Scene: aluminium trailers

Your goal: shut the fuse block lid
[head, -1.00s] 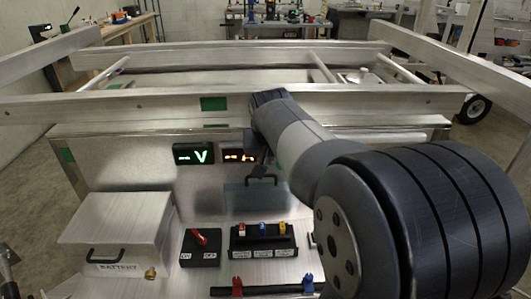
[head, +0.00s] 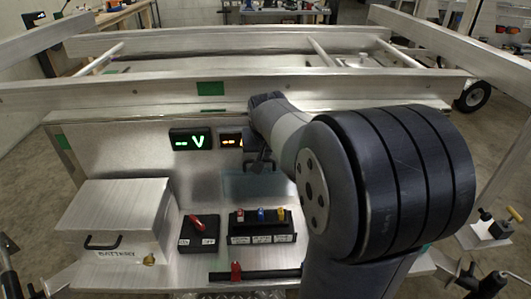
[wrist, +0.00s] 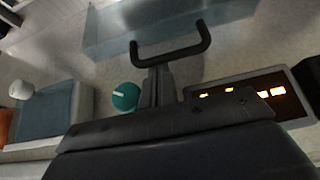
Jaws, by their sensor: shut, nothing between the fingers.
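The fuse block (head: 262,225) is black with red, blue and yellow fuses showing on top. Its lid is a clear bluish panel (head: 243,186), raised behind the block, so the block stands open. In the wrist view the lid (wrist: 115,30) is at the top, with a black U-shaped handle (wrist: 195,47) on it. My gripper (wrist: 158,76) is shut and empty, its fingertips right at the handle's bar; I cannot tell whether they touch. In the head view my gripper (head: 260,162) is small and dark in front of the back panel, partly hidden by my arm.
A battery box (head: 115,215) and a switch with a red lever (head: 198,232) stand left of the block. Lit displays (head: 190,139) sit on the panel above. A black bar (head: 262,274) with a red clip lies in front. My arm hides the right side.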

